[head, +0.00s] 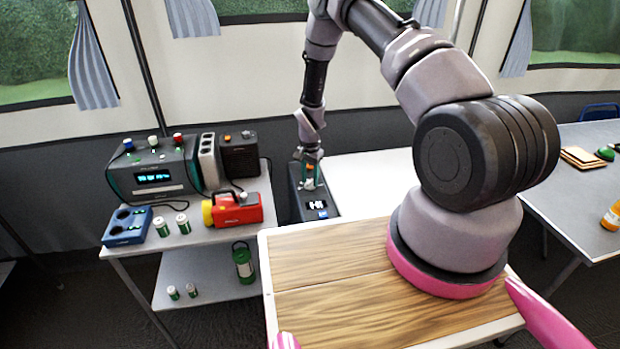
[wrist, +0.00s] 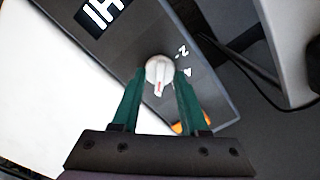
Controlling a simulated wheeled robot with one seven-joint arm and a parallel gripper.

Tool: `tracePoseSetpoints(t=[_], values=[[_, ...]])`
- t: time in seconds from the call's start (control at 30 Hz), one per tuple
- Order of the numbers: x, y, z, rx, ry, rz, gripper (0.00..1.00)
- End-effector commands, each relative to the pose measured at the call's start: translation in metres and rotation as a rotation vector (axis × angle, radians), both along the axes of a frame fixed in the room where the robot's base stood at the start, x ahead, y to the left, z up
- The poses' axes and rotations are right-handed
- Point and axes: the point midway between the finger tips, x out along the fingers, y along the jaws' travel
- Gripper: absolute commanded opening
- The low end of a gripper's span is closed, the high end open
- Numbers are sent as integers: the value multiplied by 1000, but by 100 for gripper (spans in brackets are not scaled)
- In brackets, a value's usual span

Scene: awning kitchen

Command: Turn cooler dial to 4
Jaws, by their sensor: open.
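The cooler (head: 296,202) is a dark box between the left grey table and the white surface, with a lit panel on top. In the wrist view its dark top (wrist: 150,30) runs diagonally and the display (wrist: 100,14) shows "HI", turned over. The white dial (wrist: 158,70) has a red pointer mark facing the bottom of the picture. A "2" and another partly hidden mark, perhaps a 4, show to its right. My gripper (wrist: 159,76) is open, with its green fingers on either side of the dial. Contact is not clear. In the head view my gripper (head: 310,178) is over the cooler.
A teal device with knobs (head: 153,170), a red-and-yellow device (head: 236,209) and several small cans crowd the left table (head: 200,238). A white surface (head: 370,178) lies right of the cooler. A cable (wrist: 250,80) runs beside the cooler.

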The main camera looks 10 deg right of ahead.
Motion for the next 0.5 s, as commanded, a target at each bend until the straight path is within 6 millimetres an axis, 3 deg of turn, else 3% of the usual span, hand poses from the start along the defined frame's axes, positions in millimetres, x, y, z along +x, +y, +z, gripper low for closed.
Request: tracePoseSetpoints(t=[0.13, 0.23, 0.27, 0.5], values=[[0, 0, 0, 0, 0, 0, 44], [0, 0, 0, 0, 0, 0, 6], [0, 0, 0, 0, 0, 0, 0], [0, 0, 1, 0, 0, 4, 0]])
